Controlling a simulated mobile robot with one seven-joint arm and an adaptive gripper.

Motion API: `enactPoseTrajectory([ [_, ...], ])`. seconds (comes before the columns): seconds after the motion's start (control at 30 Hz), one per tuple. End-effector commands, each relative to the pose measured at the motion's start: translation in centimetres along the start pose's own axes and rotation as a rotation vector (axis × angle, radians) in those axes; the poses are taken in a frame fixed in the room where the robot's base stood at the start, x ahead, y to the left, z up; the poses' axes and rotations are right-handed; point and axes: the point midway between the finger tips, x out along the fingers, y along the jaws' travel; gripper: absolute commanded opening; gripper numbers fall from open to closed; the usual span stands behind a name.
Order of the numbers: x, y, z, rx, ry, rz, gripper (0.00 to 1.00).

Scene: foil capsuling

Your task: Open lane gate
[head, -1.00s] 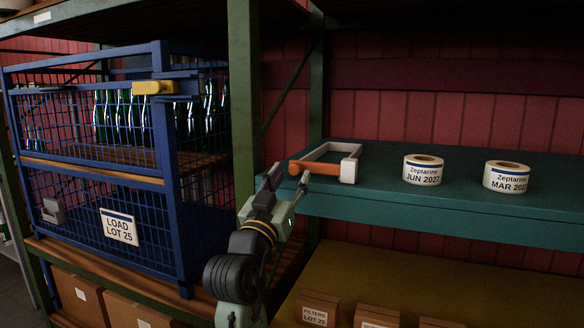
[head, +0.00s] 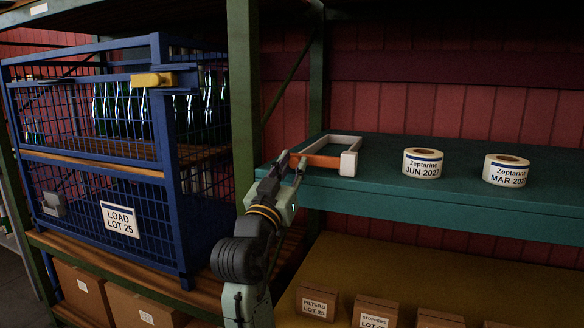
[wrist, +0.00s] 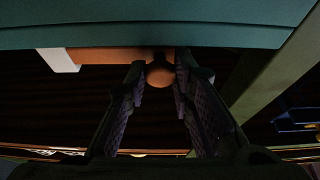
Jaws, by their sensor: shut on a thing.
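The lane gate shows as an orange bar (head: 322,160) along the front of a white frame (head: 348,163), on the teal shelf (head: 420,205). In the wrist view the orange bar (wrist: 110,55) runs under the shelf edge, with a white block (wrist: 58,60) at its left. A round orange knob (wrist: 160,74) at the bar's end sits between my fingers. My gripper (head: 292,163) is shut on this knob at the shelf's left front corner. In the head view my fingers hide the knob.
A green post (head: 243,100) stands just left of my gripper. Beyond it is a blue mesh cage (head: 165,130) with green bottles and a yellow latch (head: 153,80). Two label rolls (head: 422,163) (head: 506,170) stand on the shelf's right. Cardboard boxes (head: 376,312) lie below.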

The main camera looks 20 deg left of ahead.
Motion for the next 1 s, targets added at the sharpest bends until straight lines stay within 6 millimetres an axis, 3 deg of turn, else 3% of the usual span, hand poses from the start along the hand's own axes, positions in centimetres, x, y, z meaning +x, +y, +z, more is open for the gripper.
enactPoseTrajectory([
  [0.13, 0.0, 0.0, 0.0, 0.000, 0.000, 0.000, 0.00],
  [0.73, 0.0, -0.1, -0.1, 0.008, 0.000, 0.002, 0.00],
  [1.0, 0.3, -0.1, -1.1, 0.099, 0.003, 0.039, 0.00],
])
